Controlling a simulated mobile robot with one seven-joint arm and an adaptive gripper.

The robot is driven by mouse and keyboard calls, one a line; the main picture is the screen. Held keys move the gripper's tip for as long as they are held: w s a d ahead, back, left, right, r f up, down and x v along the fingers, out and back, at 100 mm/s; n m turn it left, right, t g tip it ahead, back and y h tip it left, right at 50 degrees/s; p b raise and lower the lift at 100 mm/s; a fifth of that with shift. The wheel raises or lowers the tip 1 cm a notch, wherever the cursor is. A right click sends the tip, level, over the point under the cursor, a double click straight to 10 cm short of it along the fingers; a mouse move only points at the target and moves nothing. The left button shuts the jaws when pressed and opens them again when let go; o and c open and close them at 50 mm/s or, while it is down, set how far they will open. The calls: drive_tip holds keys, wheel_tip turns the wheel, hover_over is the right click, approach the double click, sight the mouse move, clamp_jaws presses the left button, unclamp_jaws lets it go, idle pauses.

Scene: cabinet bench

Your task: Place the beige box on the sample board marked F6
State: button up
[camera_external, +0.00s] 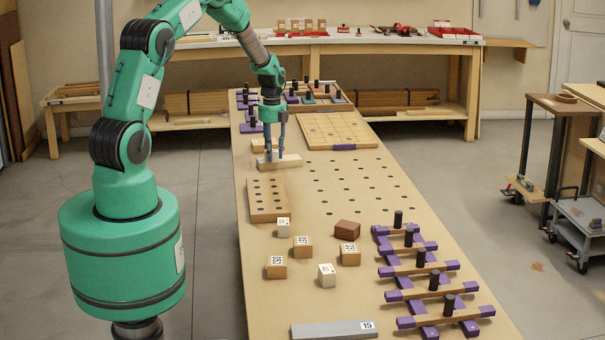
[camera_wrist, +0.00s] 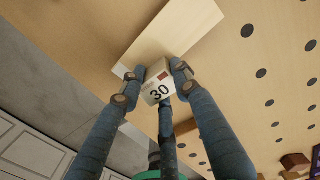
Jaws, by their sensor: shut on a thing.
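My gripper (camera_wrist: 152,88) is shut on a small beige box (camera_wrist: 158,88) with the number 30 and a red mark on it, held between the fingertips. The pale board (camera_wrist: 178,30) also shows just past the box in the wrist view. Whether the box touches the board or hovers over it, I cannot tell. No F6 mark is readable in either view. The box is hard to make out in the external view.
A board with holes (camera_external: 265,202) lies nearer on the bench (camera_external: 320,290). Several small blocks, a brown block (camera_external: 347,229) and a purple-ended rack with black pegs (camera_external: 435,270) lie towards the front. A gridded board (camera_external: 337,130) lies behind to the right.

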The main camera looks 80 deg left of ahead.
sight(273, 150)
drive_tip(key=shift+f, duration=0.15)
drive_tip(key=o, duration=1.2)
wheel_tip(273, 150, up, 12)
drive_tip(key=p, duration=0.2)
drive_tip(key=shift+r, duration=0.2)
idle(0.4)
